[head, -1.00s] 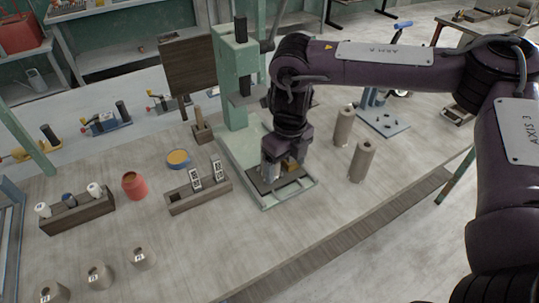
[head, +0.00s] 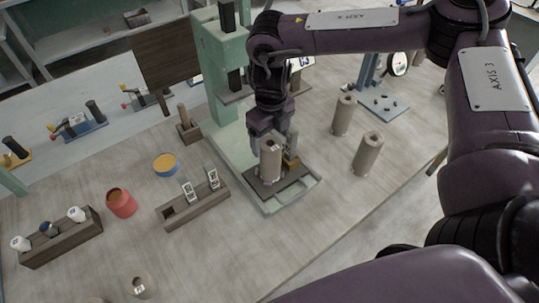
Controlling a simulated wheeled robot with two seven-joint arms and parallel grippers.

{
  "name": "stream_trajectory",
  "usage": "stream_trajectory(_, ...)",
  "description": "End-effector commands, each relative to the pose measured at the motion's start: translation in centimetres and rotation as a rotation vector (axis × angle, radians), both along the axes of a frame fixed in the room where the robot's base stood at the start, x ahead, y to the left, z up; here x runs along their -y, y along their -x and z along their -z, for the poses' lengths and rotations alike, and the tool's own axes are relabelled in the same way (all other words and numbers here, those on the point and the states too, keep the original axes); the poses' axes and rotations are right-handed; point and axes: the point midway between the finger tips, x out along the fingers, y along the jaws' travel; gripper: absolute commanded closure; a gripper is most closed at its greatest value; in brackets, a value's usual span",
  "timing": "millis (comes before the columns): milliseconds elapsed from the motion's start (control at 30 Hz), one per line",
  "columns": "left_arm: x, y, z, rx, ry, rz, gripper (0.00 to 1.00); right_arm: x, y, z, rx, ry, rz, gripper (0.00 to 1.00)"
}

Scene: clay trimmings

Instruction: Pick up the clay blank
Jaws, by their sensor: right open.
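A grey clay cylinder, apparently the clay blank (head: 270,160), stands upright on the dark plate (head: 296,184) of the green press. My right gripper (head: 277,144) is right above and around its upper part, pointing down, with jaws open. A finger shows behind and to the right of the cylinder; whether it touches the clay I cannot tell. My left gripper is out of view.
Two taller clay cylinders (head: 367,154) stand right of the press. The green press column (head: 222,65) rises behind my gripper. A wooden rack (head: 194,208), a red pot (head: 121,203) and a yellow-filled bowl (head: 165,164) are left. The front tabletop is mostly clear.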

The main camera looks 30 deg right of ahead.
Motion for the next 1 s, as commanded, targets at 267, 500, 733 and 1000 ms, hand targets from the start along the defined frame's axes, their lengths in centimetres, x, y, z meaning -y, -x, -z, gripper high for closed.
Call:
stream_trajectory(267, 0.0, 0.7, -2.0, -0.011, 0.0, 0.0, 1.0, 0.0, 0.0, 3.7, -0.002, 0.001, -0.001, 0.21)
stream_trajectory(500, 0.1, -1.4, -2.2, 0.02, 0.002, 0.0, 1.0, 0.0, 0.0, 4.3, 0.001, 0.0, -0.001, 0.21)
stream_trajectory(733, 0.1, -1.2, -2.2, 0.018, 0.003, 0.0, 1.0, 0.0, 0.0, 4.3, 0.0, 0.0, -0.001, 0.44)
stream_trajectory(1000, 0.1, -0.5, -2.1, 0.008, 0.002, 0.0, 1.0, 0.0, 0.0, 4.3, 0.001, 0.0, -0.001, 0.79)
